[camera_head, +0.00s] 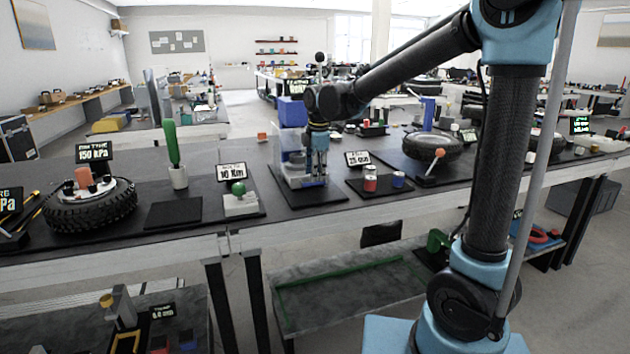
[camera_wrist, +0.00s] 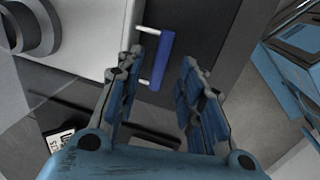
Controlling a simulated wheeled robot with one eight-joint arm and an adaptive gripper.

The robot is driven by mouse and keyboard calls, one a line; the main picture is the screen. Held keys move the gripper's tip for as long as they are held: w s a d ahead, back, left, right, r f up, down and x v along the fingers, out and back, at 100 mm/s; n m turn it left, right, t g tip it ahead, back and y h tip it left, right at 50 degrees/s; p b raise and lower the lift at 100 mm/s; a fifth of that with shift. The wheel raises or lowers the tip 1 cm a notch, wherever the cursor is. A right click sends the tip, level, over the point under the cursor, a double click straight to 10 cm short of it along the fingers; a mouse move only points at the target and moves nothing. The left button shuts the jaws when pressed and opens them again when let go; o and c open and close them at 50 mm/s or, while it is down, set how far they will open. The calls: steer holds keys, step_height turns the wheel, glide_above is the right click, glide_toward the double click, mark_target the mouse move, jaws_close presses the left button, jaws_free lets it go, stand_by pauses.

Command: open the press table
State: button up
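The press (camera_head: 292,112) stands on a black mat on the long workbench, with a blue block on top and a clear, pale body below. My gripper (camera_head: 318,170) points down in front of it and hides part of it. In the wrist view a blue bar handle (camera_wrist: 163,62) sticks out on two white posts from a light-coloured body (camera_wrist: 85,30). My gripper (camera_wrist: 160,78) is open there, with its fingers on either side of the handle. A gap shows on the right.
A green-knobbed device (camera_head: 240,200) stands left of the press. A tyre (camera_head: 90,205) lies at the bench's left, another tyre (camera_head: 432,146) farther right.

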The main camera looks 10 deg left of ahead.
steer(key=shift+w+a+f, duration=0.15)
steer(key=shift+f, duration=0.65)
steer(key=shift+w+a+f, duration=0.1)
steer(key=shift+f, duration=0.7)
steer(key=shift+c, duration=0.4)
jaws_close()
